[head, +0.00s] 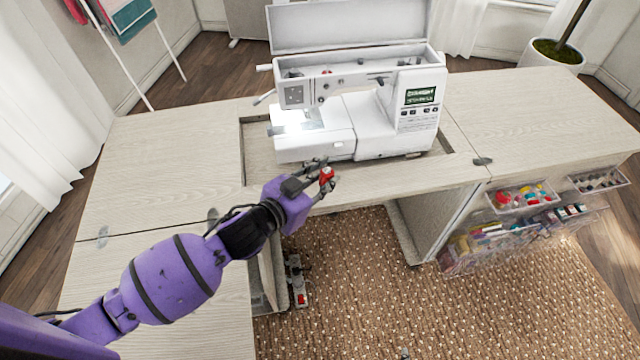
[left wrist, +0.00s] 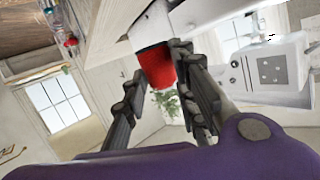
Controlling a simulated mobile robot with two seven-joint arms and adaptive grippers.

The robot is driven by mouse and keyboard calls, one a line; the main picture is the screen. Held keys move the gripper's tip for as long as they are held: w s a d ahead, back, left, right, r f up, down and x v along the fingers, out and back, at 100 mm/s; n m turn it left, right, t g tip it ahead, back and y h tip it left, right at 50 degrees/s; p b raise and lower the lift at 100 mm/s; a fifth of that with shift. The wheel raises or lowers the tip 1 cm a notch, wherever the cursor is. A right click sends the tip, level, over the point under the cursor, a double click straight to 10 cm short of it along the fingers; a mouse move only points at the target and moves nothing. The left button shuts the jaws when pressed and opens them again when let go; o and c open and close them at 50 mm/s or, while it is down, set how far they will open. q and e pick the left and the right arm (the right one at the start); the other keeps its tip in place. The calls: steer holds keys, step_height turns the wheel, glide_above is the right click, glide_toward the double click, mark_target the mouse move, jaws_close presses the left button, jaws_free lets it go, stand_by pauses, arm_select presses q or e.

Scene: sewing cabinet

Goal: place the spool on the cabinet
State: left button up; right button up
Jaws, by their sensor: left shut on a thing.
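A small red spool (head: 327,174) is between the fingers of my left gripper (head: 318,172) in the head view. The gripper is shut on it, at the front edge of the cabinet, before the sewing machine. The red spool (left wrist: 158,68) also shows between the fingertips of the left gripper (left wrist: 162,72) in the left wrist view. The pale wooden cabinet (head: 160,160) spreads to the left and right of the machine. I cannot tell whether the spool touches the cabinet top. My right gripper is not in view.
A white sewing machine (head: 362,120) with its lid up stands in the cabinet's recess. Clear bins with sewing supplies (head: 522,198) hang at the right. A pedal (head: 297,282) is below. The cabinet top is bare on both sides of the machine.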

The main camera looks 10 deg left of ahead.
arm_select(q)
steer(key=w+f, duration=0.1)
steer(key=w+a+f, duration=0.1)
steer(key=f, duration=0.1)
steer(key=w+f, duration=0.1)
steer(key=shift+w+a+f+b, duration=0.15)
steer(key=shift+a+f+b, duration=0.2)
steer(key=shift+a+f, duration=0.05)
steer(key=shift+w+a+f, duration=0.3)
steer(key=shift+w+f, duration=0.25)
steer(key=shift+f, duration=0.1)
step_height(320, 180, down, 2)
steer(key=shift+f+b, duration=0.25)
steer(key=shift+b, duration=0.05)
steer(key=shift+f, duration=0.3)
steer(key=shift+r, duration=0.15)
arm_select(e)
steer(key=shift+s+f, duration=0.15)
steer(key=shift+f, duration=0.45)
